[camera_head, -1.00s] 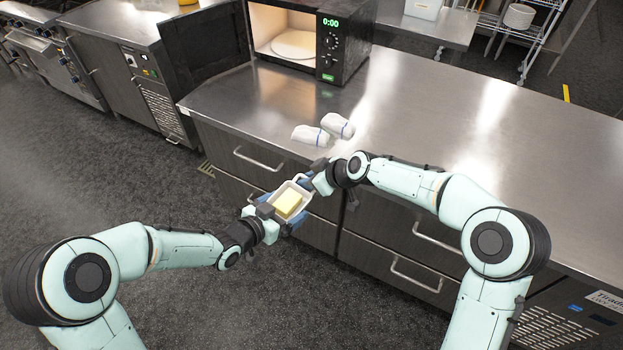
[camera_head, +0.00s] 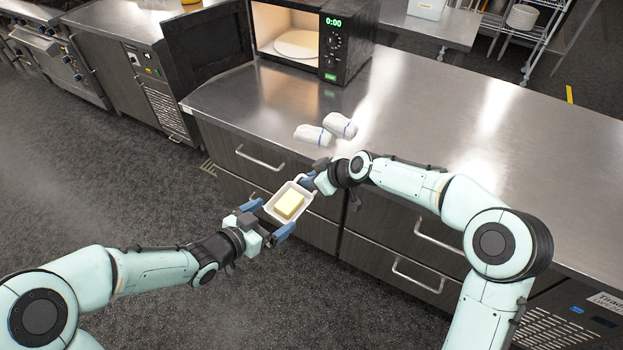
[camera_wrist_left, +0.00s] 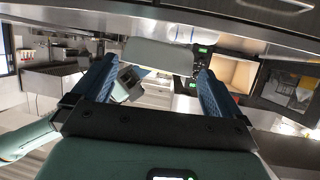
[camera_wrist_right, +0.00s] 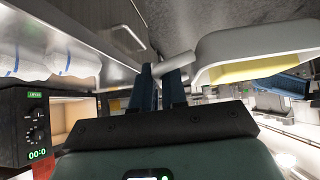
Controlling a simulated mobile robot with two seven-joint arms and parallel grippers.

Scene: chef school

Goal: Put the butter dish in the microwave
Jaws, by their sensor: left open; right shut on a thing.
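The white butter dish (camera_head: 276,212) with a yellow block of butter (camera_head: 289,205) in it is held in the air before the counter's drawers. My right gripper (camera_head: 308,179) is shut on the dish's handle, which shows between its fingers in the right wrist view (camera_wrist_right: 175,66). My left gripper (camera_head: 265,221) is open at the near left side of the dish, its fingers apart. In the left wrist view the dish (camera_wrist_left: 157,56) lies ahead, between the open fingers. The microwave (camera_head: 345,45) stands at the back of the counter with its door (camera_head: 207,47) swung open and a pale plate (camera_head: 298,45) inside.
Two white rolled cloths (camera_head: 325,130) lie on the steel counter (camera_head: 450,120) near its front edge, between the dish and the microwave. The counter to the right is clear. Drawer handles (camera_head: 418,275) stick out below the edge.

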